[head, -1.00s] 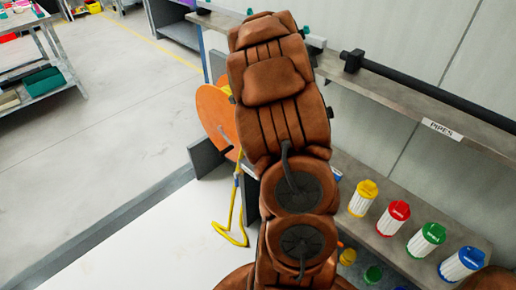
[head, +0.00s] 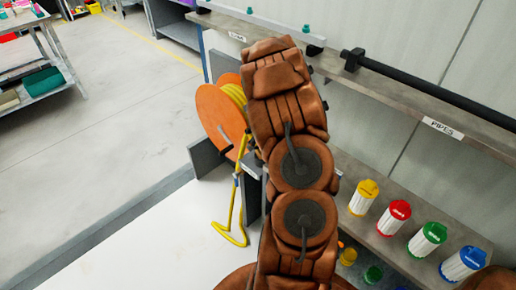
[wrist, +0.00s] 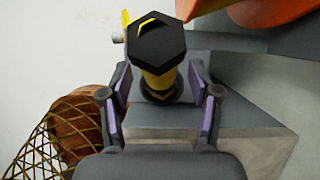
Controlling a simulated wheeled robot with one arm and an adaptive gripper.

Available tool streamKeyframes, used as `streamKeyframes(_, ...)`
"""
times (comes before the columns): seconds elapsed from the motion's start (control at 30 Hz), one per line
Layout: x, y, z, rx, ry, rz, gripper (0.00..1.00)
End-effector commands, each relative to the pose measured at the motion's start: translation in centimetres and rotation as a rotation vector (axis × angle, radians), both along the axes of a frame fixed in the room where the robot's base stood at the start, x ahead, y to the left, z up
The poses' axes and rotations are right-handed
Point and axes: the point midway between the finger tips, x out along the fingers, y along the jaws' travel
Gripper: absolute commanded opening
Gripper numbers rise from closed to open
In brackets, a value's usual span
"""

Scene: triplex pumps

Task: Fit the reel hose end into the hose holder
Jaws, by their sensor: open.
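In the wrist view my gripper (wrist: 160,84) is open, with one purple-padded finger on each side of the reel hose end (wrist: 158,76). The hose end has a black hexagonal fitting and a yellow body, with a dark ring below. Neither pad clearly touches it. A grey block lies around and below it; I cannot tell whether this is the hose holder or how the hose end sits there. In the head view my arm hides the gripper and hose end. The orange reel (head: 211,117) carries yellow hose (head: 233,95), and a yellow length hangs down to a loop (head: 231,232).
Grey upright plates (head: 205,158) stand by the reel. A shelf with yellow, red, green and blue-capped containers (head: 397,217) is on the right, below a black pipe (head: 430,90). The floor at left is clear. A yellowish mesh (wrist: 55,135) shows low left in the wrist view.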

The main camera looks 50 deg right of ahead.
Motion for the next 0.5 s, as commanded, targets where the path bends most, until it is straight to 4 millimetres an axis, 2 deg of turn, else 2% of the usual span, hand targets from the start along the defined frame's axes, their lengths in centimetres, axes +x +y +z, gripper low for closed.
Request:
streamKeyframes(0.13, 0.40, -0.02, -0.98, 0.000, 0.000, 0.001, 0.62)
streamKeyframes(0.4, 0.48, -0.04, -1.16, -0.001, 0.000, 0.000, 0.62)
streamKeyframes(0.5, 0.47, -0.04, -1.17, -0.001, 0.000, 0.000, 0.54)
